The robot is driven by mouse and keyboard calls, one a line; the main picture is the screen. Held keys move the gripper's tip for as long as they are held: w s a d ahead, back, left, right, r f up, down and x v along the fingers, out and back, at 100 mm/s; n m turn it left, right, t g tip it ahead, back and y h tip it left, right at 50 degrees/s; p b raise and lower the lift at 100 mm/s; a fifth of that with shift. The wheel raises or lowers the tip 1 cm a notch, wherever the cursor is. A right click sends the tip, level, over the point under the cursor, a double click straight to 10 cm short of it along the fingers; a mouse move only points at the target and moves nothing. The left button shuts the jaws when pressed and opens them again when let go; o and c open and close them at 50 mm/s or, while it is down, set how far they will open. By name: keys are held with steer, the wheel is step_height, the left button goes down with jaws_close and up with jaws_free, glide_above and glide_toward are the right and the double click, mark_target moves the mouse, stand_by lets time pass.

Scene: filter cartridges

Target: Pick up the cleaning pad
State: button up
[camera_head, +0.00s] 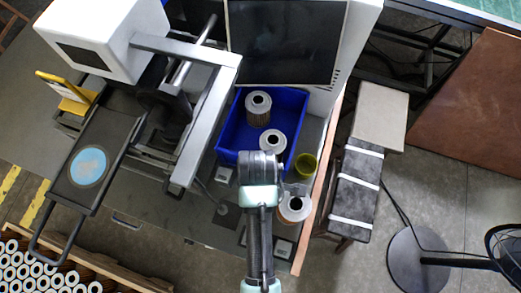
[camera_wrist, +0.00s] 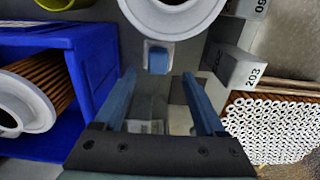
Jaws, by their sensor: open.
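A small white pad with a blue face, which looks like the cleaning pad (camera_wrist: 157,58), lies on the dark table in the wrist view. It is just beyond the tips of my gripper (camera_wrist: 159,80), roughly centred between them. My gripper is open, with two blue fingers apart and nothing between them. A white-capped filter cartridge (camera_wrist: 172,8) stands right behind the pad. In the head view my arm covers the table here, and I cannot make out the pad or the fingers.
A blue bin (camera_head: 228,138) holding filter cartridges (camera_head: 258,108) is to the left in the wrist view. A box marked 203 (camera_wrist: 240,68) stands close on the right. A yellow-green cup (camera_head: 305,166) and another cartridge (camera_head: 294,207) are near the table's right edge.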

steer(key=shift+w+d+f+p, duration=0.1)
steer(key=shift+d+f+p, duration=0.1)
steer(key=shift+f, duration=1.1)
steer(key=shift+d+f+p, duration=0.1)
steer(key=shift+f+p, duration=0.05)
steer(key=shift+f, duration=1.15)
jaws_close()
